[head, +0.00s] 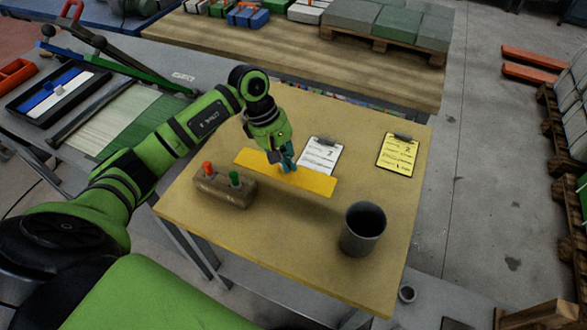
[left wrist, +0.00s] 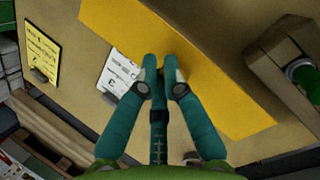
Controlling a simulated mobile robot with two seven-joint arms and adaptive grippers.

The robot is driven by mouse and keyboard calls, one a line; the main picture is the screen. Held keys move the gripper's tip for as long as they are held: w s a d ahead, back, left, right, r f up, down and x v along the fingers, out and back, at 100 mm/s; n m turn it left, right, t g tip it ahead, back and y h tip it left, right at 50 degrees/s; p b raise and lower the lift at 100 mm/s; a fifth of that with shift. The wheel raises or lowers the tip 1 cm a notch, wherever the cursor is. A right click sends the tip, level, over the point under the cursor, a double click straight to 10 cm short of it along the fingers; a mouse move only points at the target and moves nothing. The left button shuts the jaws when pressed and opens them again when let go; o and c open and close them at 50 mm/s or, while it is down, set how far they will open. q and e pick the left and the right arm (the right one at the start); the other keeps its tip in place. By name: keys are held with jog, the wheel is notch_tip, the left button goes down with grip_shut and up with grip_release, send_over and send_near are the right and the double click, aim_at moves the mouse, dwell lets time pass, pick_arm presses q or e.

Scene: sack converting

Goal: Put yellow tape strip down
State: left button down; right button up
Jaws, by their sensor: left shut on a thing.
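The yellow tape strip (head: 312,183) is a long, flat, bright yellow band over the middle of the wooden-topped table (head: 290,245). It also shows in the left wrist view (left wrist: 200,50), running diagonally past my fingertips. My left gripper (head: 287,164) points down at the strip's far edge, near its middle. Its teal fingers (left wrist: 163,70) are close together and shut on that edge. A dark shadow lies on the near side of the strip; I cannot tell how high it is above the table. My right gripper is not in view.
A brown block (head: 222,190) with an orange and a green handle stands left of the strip. A grey cup (head: 363,230) stands at the front right. A white clipboard (head: 320,156) and a yellow clipboard (head: 397,156) lie behind. Bare tabletop lies in front.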

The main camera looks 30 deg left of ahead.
pick_arm(q)
notch_tip(320, 180, down, 6)
jog(key=shift+r+p, duration=0.15)
jog(key=shift+p, duration=0.5)
jog(key=shift+f+b, duration=0.2)
jog(key=shift+b, duration=0.1)
jog(key=c, duration=1.4)
grip_release()
jog(key=shift+r, duration=0.1)
